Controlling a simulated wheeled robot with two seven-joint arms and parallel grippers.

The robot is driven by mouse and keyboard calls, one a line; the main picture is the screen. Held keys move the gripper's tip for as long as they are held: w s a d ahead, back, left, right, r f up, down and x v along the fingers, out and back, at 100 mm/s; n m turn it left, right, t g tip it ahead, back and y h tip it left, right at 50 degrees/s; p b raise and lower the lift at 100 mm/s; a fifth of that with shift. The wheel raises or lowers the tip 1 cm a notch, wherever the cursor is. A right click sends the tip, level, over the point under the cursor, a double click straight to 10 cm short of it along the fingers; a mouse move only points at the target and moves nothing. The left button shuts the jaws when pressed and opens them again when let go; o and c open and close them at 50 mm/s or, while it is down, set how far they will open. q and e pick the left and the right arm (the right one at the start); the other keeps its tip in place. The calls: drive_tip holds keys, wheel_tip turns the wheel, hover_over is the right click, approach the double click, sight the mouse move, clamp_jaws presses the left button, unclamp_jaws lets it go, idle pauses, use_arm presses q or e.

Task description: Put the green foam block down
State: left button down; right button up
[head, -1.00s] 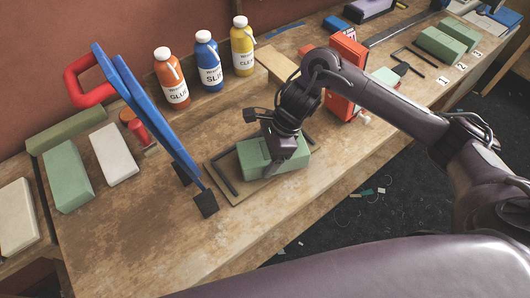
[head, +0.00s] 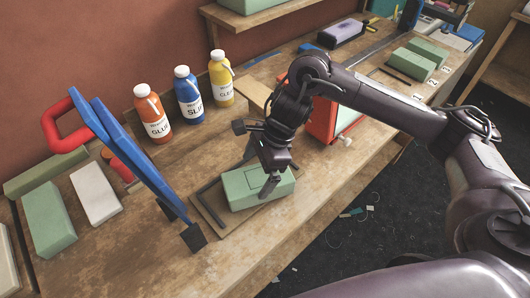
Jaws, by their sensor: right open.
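The green foam block (head: 240,190) lies flat on a small wooden board with dark raised bars (head: 208,212), on the workbench. An outlined rectangle shows on its top. My right gripper (head: 264,172) is right at the block, with one finger in front of the block's near side and the other reaching behind it. It is open, and I cannot tell whether a finger touches the foam. The wrist hides part of the block's far side. My left gripper is not in view.
A blue and red clamp-like tool (head: 135,160) stands close left of the board. Other green blocks (head: 48,220) lie at left and far right (head: 411,64). A red device (head: 325,118) stands right. The bench's front edge is near.

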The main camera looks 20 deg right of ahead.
drive_tip(key=v, duration=0.6)
drive_tip(key=shift+d+r, duration=0.15)
drive_tip(key=shift+r, duration=0.2)
drive_tip(key=shift+s, duration=0.1)
